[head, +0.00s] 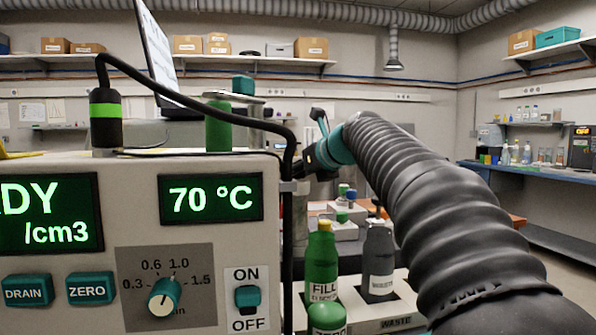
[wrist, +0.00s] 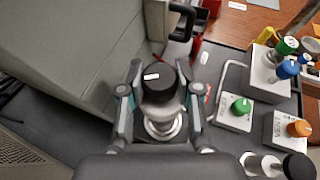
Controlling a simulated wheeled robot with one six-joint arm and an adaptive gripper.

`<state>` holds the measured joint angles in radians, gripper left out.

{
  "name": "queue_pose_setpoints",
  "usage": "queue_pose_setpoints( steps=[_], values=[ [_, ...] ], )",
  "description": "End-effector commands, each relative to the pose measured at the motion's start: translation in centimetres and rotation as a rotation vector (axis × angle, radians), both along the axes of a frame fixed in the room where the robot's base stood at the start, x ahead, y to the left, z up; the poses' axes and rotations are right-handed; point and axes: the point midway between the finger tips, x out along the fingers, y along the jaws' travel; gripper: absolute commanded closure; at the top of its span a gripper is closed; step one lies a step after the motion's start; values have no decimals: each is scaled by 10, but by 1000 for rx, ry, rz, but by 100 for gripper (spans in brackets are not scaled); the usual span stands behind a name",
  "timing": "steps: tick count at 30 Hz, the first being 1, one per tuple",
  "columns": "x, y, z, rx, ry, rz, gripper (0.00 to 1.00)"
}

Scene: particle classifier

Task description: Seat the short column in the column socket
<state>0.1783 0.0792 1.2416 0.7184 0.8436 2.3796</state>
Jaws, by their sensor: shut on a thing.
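In the wrist view my gripper (wrist: 158,93) has its two fingers on either side of a black-capped column (wrist: 158,82) with a white mark on top. The gripper is shut on this column. A bright metal ring or body (wrist: 163,128) shows just below the cap; I cannot tell whether it is part of the column or the socket, nor whether the column is seated. In the head view my gripper (head: 318,158) is partly hidden behind the instrument, and the column cannot be made out clearly.
A large instrument (head: 220,285) with lit displays stands close on the left; its grey housing (wrist: 75,50) borders the gripper in the wrist view. Green-knob (wrist: 241,106) and orange-knob (wrist: 299,128) valve blocks stand to the right. A FILL bottle (head: 322,268) and a grey bottle (head: 378,265) stand in front.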

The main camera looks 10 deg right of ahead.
Motion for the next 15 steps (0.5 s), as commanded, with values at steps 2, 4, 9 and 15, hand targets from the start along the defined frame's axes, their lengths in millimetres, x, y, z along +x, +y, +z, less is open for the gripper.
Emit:
queue_pose_setpoints(
  steps=[2,4,9,15],
  values=[
    [-1,0,1,0,-4,-1,100],
    [-1,0,-1,0,-4,-1,100],
    [-1,0,-1,0,-4,-1,38],
    [0,0,-2,1,-2,0,38]
  ],
)
